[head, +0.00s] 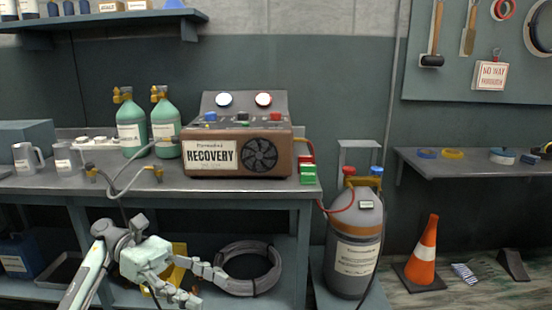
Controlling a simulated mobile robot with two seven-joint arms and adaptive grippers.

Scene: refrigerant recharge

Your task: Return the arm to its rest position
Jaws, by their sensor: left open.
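My left gripper (204,283) is low in the head view, in front of the workbench's lower shelf. Its two fingers point right and are spread apart, with nothing seen between them. My left arm comes in from the bottom left. My right gripper is not in the picture. The brown recovery machine (238,150) stands on the workbench (240,187), above and apart from the gripper. A grey recovery tank (355,245) with an orange band stands upright to the right of the bench. A red hose (319,195) runs between the machine's side and the tank's top.
Two green cylinders (131,122) and metal mugs (28,158) stand on the bench. A grey hose with brass fittings (125,183) hangs over its front edge. A coiled hose (248,268) lies on the lower shelf behind my gripper. An orange cone (425,250) stands on the floor at right.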

